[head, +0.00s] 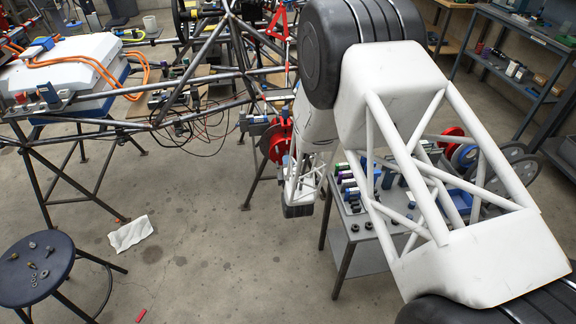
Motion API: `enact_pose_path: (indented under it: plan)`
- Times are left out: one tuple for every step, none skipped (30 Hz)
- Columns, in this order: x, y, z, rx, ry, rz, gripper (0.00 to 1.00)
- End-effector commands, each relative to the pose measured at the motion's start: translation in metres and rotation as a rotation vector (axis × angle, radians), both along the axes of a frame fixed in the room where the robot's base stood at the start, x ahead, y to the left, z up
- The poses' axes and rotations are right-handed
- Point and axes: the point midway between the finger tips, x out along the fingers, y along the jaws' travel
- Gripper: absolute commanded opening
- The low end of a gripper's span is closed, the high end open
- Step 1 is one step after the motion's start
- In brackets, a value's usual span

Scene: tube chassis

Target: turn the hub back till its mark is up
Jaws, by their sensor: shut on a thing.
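A red round part (275,140), which looks like the hub, sits at the near right end of the tube chassis (190,80). My arm's white lower link hangs down just to the right of it and covers part of it. I cannot make out a mark on its visible face. My gripper's fingers do not show; the arm hides that area, so I cannot see what they touch.
A grey cart (355,235) with small bottles and parts stands right of the hub, partly behind my arm. A dark round stool (37,270) with small metal parts is at lower left. A white cloth (129,233) lies on the otherwise mostly clear middle floor.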

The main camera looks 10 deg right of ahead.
Motion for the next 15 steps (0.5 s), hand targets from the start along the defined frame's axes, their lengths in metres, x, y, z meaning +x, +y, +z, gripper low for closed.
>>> enact_pose_path:
  plan:
    - [0.0001,0.0004,0.0003,0.0,-0.001,0.001,0.0]
    - [0.0001,0.0004,0.0003,0.0,-0.001,0.001,0.0]
    - [0.0001,0.0004,0.0003,0.0,-0.001,0.001,0.0]
    - [0.0001,0.0004,0.0003,0.0,-0.001,0.001,0.0]
    - [0.0001,0.0004,0.0003,0.0,-0.001,0.001,0.4]
    - [0.0001,0.0004,0.0003,0.0,0.0,0.001,0.46]
    - [0.0001,0.0004,0.0003,0.0,0.0,0.001,0.51]
    - [0.0001,0.0004,0.0002,0.0,0.0,0.001,0.55]
    - [0.0001,0.0003,0.0002,0.0,0.0,0.001,0.61]
    - [0.0001,0.0003,0.0002,0.0,0.0,0.001,0.64]
    - [0.0001,0.0003,0.0002,0.0,0.0,0.001,0.64]
    - [0.0001,0.0002,0.0002,0.0,0.0,0.0,0.64]
    - [0.0,0.0002,0.0001,0.0,0.0,0.0,0.64]
    - [0.0,0.0002,0.0001,0.0,0.0,0.0,0.64]
    - [0.0,0.0002,0.0001,0.0,0.0,0.0,0.64]
